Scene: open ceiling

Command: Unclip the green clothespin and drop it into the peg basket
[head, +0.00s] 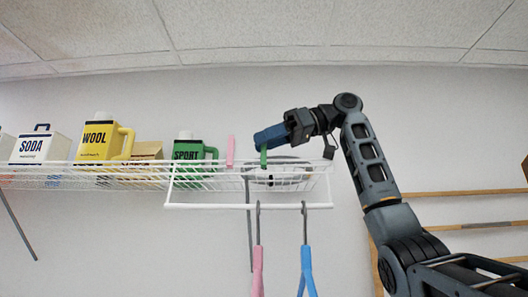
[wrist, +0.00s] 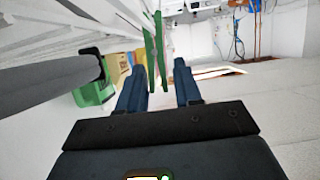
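The green clothespin (head: 263,158) stands upright at the top wires of the white shelf, just below the blue fingers of my gripper (head: 268,135). In the wrist view the clothespin (wrist: 160,50) lies ahead of and partly between the two spread fingertips (wrist: 158,76). A gap shows on each side of it, so my gripper is open and not closed on it. A pale, rounded basket-like shape (head: 282,178) sits at the right end of the shelf, below my gripper. It is partly hidden by wires, and I cannot tell its contents.
A pink clothespin (head: 230,151) stands just left of the green one. A green SPORT jug (head: 188,150) and a yellow WOOL jug (head: 97,140) stand further left on the wire shelf (head: 60,178).

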